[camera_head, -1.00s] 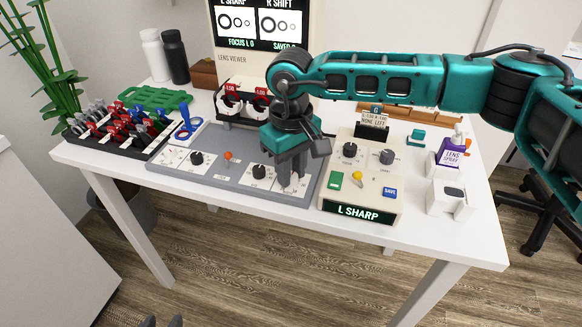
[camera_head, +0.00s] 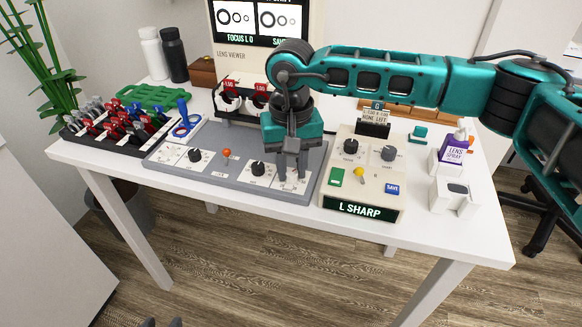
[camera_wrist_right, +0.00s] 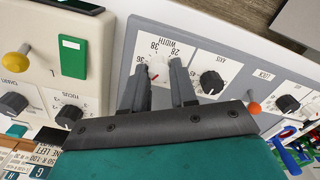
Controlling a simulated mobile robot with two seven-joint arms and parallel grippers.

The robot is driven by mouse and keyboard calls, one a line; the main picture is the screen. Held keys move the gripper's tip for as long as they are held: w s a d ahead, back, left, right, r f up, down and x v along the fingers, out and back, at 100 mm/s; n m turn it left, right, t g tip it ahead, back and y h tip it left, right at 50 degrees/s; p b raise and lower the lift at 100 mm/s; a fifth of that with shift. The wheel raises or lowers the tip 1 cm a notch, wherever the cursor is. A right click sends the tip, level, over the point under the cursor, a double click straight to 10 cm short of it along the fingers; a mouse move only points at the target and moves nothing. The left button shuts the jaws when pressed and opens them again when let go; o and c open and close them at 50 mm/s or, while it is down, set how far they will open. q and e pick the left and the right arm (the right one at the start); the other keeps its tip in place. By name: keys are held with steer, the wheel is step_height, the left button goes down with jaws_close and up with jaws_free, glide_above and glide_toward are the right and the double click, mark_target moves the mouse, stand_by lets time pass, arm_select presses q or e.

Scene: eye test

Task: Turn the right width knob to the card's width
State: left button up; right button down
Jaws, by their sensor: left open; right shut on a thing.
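The right width knob (camera_wrist_right: 157,68) is white with a red mark, on a plate lettered WIDTH with numbers such as 28, 36 and 38. My right gripper (camera_wrist_right: 158,90) is shut on it, one finger on each side. In the head view my right gripper (camera_head: 291,181) points down at the panel's (camera_head: 232,184) right end and mostly hides the knob. I cannot read the mark's exact setting. The card (camera_head: 375,115) stands behind the beige box; its small print is hard to read.
The beige box (camera_head: 365,178), with knobs and an L SHARP display, stands close right of my right gripper. A dark axis knob (camera_head: 258,168) and orange lever (camera_head: 227,153) lie left. Red-marked lens holders (camera_head: 245,97) stand behind. A black rack (camera_head: 115,147) is far left.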

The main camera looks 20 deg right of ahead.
mark_target(293, 172)
steer(key=m+b, duration=0.1)
steer(key=m, duration=0.3)
steer(key=shift+m, duration=0.3)
steer(key=m, duration=0.4)
steer(key=shift+d+m+b, duration=0.1)
steer(key=shift+m+b, duration=0.2)
steer(key=shift+b, duration=0.1)
steer(key=m, duration=0.4)
steer(key=shift+m+b, duration=0.3)
steer(key=shift+m, duration=1.8)
steer(key=c, duration=0.9)
jaws_free()
steer(key=shift+s, duration=0.1)
step_height(293, 172, up, 13)
steer(key=shift+p, duration=1)
